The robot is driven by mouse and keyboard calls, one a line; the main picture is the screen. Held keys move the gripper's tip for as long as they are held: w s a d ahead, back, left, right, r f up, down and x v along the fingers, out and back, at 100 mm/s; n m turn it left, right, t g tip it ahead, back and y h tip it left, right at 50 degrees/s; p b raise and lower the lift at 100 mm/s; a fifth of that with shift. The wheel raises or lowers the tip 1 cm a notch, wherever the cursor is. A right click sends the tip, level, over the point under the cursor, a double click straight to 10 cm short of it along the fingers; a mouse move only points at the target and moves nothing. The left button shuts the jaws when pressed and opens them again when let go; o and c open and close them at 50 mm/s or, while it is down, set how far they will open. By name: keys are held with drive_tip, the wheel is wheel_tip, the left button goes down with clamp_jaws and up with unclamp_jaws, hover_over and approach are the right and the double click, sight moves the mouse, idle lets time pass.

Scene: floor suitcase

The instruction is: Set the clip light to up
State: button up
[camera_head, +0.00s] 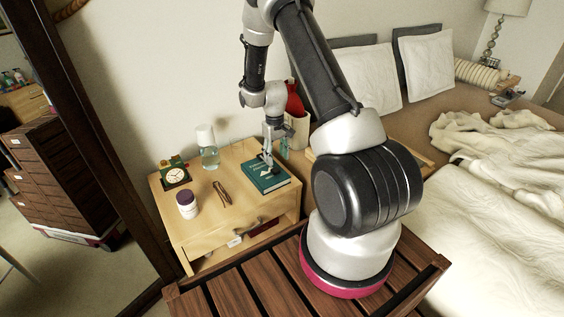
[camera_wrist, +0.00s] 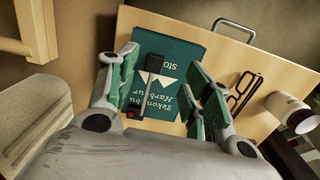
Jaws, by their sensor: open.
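The clip light (camera_wrist: 153,64) is a small dark lamp with a rectangular head and a thin stem. It lies over the cover of a teal book (camera_wrist: 182,52) in the wrist view, with a small red spot (camera_wrist: 131,114) near its lower end. My gripper (camera_wrist: 166,65) is open, with one green-padded finger on each side of the light, apart from its head. In the head view my gripper (camera_head: 268,158) is just above the book (camera_head: 268,181). There the light is hard to make out behind the fingers. Its exact tilt I cannot tell.
The wooden nightstand (camera_head: 205,228) also holds folded glasses (camera_head: 222,192), a jar (camera_head: 187,206), a clock (camera_head: 176,176) and a bottle (camera_head: 208,150). A pale container (camera_head: 297,132) with a red item stands behind my gripper. The bed (camera_head: 490,230) is to the right.

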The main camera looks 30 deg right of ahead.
sight(276, 170)
drive_tip(key=shift+w+d+f, duration=0.1)
drive_tip(key=shift+w+d, duration=0.15)
drive_tip(key=shift+w, duration=0.35)
drive_tip(key=shift+w+f+t, duration=0.1)
drive_tip(key=shift+f+t, duration=0.05)
drive_tip(key=shift+t, duration=0.15)
wheel_tip(276, 170, down, 7)
drive_tip(key=shift+f, duration=0.15)
drive_tip(key=shift+c, duration=0.4)
clamp_jaws()
